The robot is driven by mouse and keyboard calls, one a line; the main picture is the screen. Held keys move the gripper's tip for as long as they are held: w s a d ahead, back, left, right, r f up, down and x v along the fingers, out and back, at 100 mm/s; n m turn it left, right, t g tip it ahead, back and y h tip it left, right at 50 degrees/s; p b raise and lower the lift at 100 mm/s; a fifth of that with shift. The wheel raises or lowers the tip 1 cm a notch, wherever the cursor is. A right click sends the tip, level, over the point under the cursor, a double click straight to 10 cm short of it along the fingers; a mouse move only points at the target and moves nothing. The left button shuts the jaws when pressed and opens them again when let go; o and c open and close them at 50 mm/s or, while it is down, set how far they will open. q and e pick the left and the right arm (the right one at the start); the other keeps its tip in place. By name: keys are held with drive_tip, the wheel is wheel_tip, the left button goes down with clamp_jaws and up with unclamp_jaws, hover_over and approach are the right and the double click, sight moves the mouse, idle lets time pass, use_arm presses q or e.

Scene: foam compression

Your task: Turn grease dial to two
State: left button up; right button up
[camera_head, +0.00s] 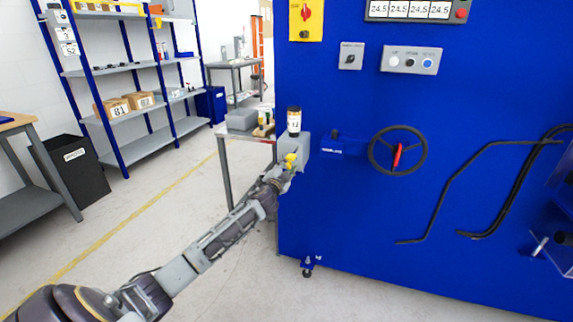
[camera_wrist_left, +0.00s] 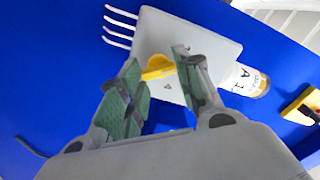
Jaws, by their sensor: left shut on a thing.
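The yellow grease dial (camera_head: 291,158) sits on the front of a grey box (camera_head: 301,146) on the left end of the blue machine. My left gripper (camera_head: 283,172) reaches up to it from below left. In the left wrist view the dial (camera_wrist_left: 157,67) lies between the green-padded fingertips of my left gripper (camera_wrist_left: 161,74), which is shut on it. The grey box (camera_wrist_left: 205,38) fills the area behind the dial. The dial's markings are too small to read. My right gripper is in neither view.
A labelled bottle (camera_head: 294,122) stands on top of the grey box. The blue machine (camera_head: 350,220) carries a black handwheel (camera_head: 371,157) to the right. A small table (camera_head: 228,137) stands behind. Shelves (camera_head: 130,72) and a black bin (camera_head: 75,170) are at the left, with open floor between.

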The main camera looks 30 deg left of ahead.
use_arm(q)
drive_tip(key=shift+d+m+p, duration=0.1)
drive_tip(key=shift+m+p, duration=0.7)
drive_tip(key=shift+m, duration=0.7)
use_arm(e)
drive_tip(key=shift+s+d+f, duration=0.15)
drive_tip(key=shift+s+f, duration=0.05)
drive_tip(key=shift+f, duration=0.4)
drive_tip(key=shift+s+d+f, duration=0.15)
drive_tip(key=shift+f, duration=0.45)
use_arm(q)
drive_tip(key=shift+f, duration=0.1)
drive_tip(key=o, duration=1)
drive_tip(key=shift+s, duration=0.25)
drive_tip(key=shift+v, duration=5.75)
